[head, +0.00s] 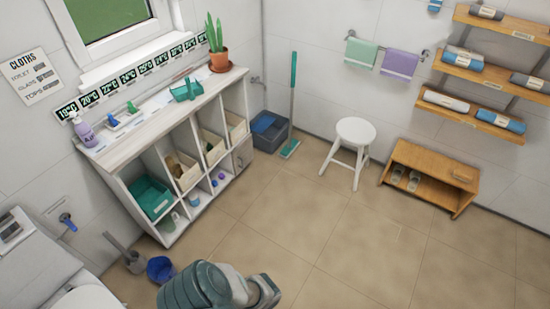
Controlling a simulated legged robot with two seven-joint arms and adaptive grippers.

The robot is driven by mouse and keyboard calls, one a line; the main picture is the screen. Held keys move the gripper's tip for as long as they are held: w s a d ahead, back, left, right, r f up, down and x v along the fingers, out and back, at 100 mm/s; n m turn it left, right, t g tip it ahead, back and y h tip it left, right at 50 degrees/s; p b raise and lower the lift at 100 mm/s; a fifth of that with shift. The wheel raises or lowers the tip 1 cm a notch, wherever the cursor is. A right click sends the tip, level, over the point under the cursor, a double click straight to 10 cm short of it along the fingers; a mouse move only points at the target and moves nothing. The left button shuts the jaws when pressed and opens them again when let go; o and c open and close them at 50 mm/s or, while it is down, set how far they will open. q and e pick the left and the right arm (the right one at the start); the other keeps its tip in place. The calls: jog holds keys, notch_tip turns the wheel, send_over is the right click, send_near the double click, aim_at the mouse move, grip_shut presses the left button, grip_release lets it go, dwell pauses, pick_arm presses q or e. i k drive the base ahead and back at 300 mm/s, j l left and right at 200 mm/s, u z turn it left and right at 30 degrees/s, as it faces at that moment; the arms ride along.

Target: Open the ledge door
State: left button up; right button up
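The white ledge unit (98,153) stands along the left wall under the window, with a long top and open compartments in front. A small pale door (243,154) is at its far right end, in the lower row. It looks closed, and any handle on it is too small to make out. A teal and grey part of my own arm shows at the bottom edge, left of the middle, well apart from the ledge. No gripper fingers can be seen on it. Neither of my grippers is in view.
A dark bin (270,131) and a teal broom (292,110) stand right of the ledge. A white stool (355,133) and a wooden bench (432,163) stand farther right. The middle floor is clear.

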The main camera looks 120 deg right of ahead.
aim_at(242, 154)
jog(key=z, duration=3.65)
jog(key=i+l, duration=0.1)
jog(key=i, duration=0.3)
jog(key=i+l+u, duration=0.1)
jog(key=i, duration=0.25)
jog(key=i+l, duration=0.15)
jog(key=i, duration=0.25)
jog(key=j+u, duration=0.05)
